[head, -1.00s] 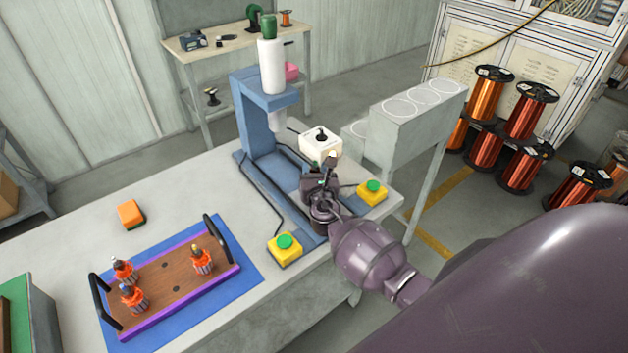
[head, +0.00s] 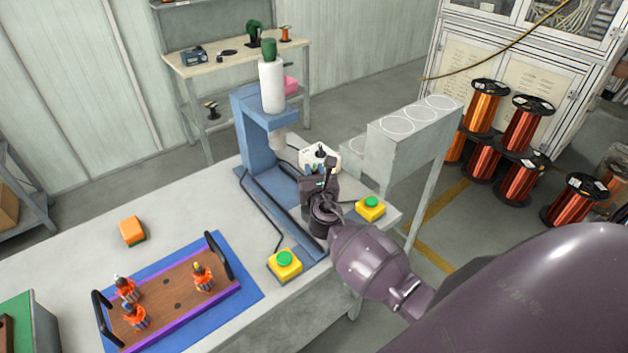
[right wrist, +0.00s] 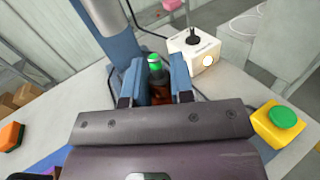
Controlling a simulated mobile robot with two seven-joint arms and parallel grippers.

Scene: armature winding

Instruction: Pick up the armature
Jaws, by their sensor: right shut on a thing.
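My right gripper (head: 319,184) is at the blue press (head: 254,150), in front of the white box. In the right wrist view its two blue-grey fingers (right wrist: 157,86) are shut on an armature (right wrist: 160,94), a dark reddish-brown piece with a green top (right wrist: 155,63). In the head view the gripper hides this piece. Whether it touches the press base cannot be told. Three orange armatures stand on the wooden tray (head: 175,300): one at the right (head: 203,278) and two at the left (head: 127,290) (head: 136,317). My left gripper is not in view.
The white box (head: 313,160) with a black knob is close behind the gripper. Yellow boxes with green buttons stand at front left (head: 285,265) and right (head: 370,209) of the press. A grey stand (head: 410,135) is behind. An orange block (head: 133,232) lies on the table.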

